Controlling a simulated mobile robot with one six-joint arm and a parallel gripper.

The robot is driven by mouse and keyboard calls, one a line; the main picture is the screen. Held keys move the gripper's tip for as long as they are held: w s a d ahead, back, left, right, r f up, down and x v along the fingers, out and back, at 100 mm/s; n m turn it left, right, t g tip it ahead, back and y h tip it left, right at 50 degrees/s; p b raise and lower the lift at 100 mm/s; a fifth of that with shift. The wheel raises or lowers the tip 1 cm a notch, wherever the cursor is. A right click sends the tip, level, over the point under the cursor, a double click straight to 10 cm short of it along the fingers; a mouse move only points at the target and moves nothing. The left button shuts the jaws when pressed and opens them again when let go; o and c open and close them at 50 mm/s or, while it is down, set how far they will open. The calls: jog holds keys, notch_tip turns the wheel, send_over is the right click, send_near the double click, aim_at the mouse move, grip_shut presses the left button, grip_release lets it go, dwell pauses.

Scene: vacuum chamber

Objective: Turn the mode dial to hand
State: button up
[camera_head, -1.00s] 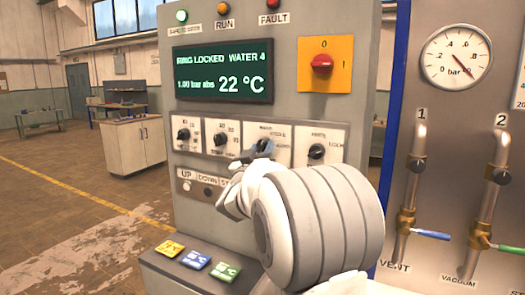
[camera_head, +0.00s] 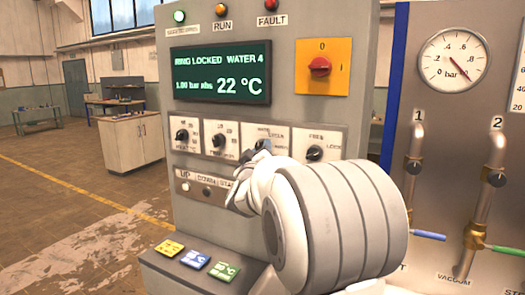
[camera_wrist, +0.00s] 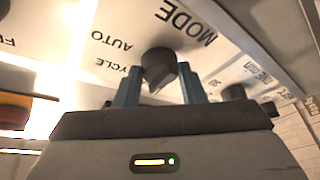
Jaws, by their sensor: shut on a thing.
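The mode dial (camera_wrist: 158,66) is a dark knob on a white panel plate in the wrist view. The words MODE, AUTO and CYCLE are printed beside it; no HAND label is readable. My gripper (camera_wrist: 158,84) has its two blue fingers on either side of the knob and is shut on it. In the head view my gripper (camera_head: 260,150) is at the third plate of the dial row, and the gripper and white wrist hide most of the dial. The dial's exact pointing is hard to tell.
Two black dials (camera_head: 183,136) are left of my gripper and the FREE/LOCK dial (camera_head: 314,153) is close on its right. A red switch (camera_head: 320,66) and a green display (camera_head: 222,73) are above. Pipes with valves (camera_head: 414,166) stand right.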

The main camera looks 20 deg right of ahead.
jog(key=o, duration=1)
jog(key=shift+a, duration=0.1)
jog(key=b+v, duration=0.2)
jog(key=v, duration=0.6)
